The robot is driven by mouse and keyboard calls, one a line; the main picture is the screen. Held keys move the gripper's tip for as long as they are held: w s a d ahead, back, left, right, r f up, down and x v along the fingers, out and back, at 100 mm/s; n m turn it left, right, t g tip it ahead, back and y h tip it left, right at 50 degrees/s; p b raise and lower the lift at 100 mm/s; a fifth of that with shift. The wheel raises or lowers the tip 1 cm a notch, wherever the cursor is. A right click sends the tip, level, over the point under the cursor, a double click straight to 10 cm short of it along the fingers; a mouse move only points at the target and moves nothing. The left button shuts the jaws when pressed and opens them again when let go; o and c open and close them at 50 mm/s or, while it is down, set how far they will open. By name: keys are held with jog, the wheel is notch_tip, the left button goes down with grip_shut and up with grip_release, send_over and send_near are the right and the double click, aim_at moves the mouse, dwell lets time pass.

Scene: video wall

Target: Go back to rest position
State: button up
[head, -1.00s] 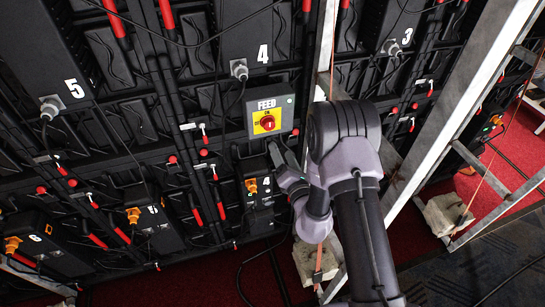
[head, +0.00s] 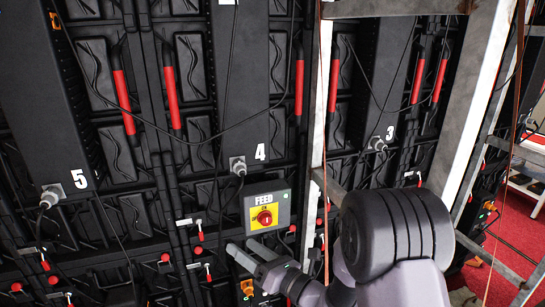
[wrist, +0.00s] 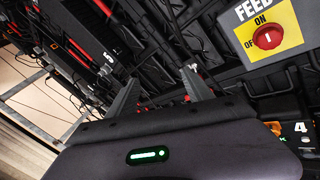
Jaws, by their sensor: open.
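My gripper (head: 249,254) is just below the FEED switch box in the head view, with its two fingers apart and nothing between them. The fingers also show in the wrist view (wrist: 158,85), open and empty. The FEED box (head: 267,208) is grey with a yellow plate and a red rotary knob (head: 264,217). In the wrist view the knob (wrist: 267,37) is at the upper right, apart from my fingers. My purple-grey arm covers the lower right of the head view and hides part of the wall behind it.
The black panel wall has cabinets marked 5 (head: 79,179), 4 (head: 260,152) and 3 (head: 390,133), with hanging cables and red handles. A metal frame post (head: 314,120) stands right of the FEED box. A slanted beam (head: 487,90) and red carpet (head: 508,250) are at the right.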

jog(key=s+a+r+n+g+y+b, duration=0.2)
jog(key=s+a+n+g+b, duration=0.15)
jog(key=s+n+g, duration=0.4)
jog(key=s+d+f+n+g+h+b, duration=0.1)
jog(key=s+f+n+g+h+b, duration=0.15)
jog(key=s+n, duration=0.45)
jog(key=s+d+f+n+g+h+b, duration=0.1)
jog(key=s+d+f+n+h+b, duration=0.3)
jog(key=s, duration=0.6)
jog(key=s+d+f+n+t+h+b, duration=0.1)
jog(key=s+d+n+t+h+b, duration=0.1)
jog(key=d+n+h, duration=0.2)
jog(key=s+d+f+n+t+h+b, duration=0.1)
jog(key=d+n+h, duration=0.3)
jog(key=d, duration=0.6)
jog(key=shift+s+f+n+t+b, duration=0.45)
jog(key=shift+f+t, duration=0.35)
jog(key=shift+t, duration=0.1)
jog(key=shift+d, duration=0.1)
